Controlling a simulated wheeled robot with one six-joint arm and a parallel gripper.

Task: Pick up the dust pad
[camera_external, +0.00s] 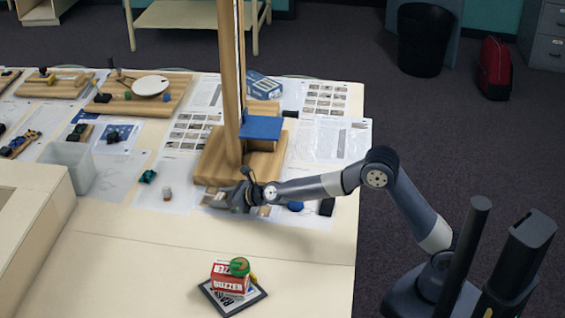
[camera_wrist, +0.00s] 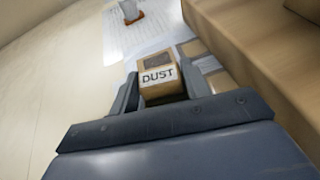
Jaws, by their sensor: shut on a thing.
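The dust pad (camera_wrist: 158,80) is a small tan block with a white label reading DUST and a dark patch above it. In the wrist view it sits between the two fingers of my gripper (camera_wrist: 157,97), which are shut on it. In the external view my gripper (camera_external: 240,200) is low over the table, beside the front edge of a wooden base. The pad cannot be made out clearly there. I cannot tell whether it touches the table.
A wooden base (camera_external: 213,165) with a tall post (camera_external: 231,90) and blue block (camera_external: 262,128) stands just behind my gripper. A red BUZZER box (camera_external: 231,278) lies at the front.

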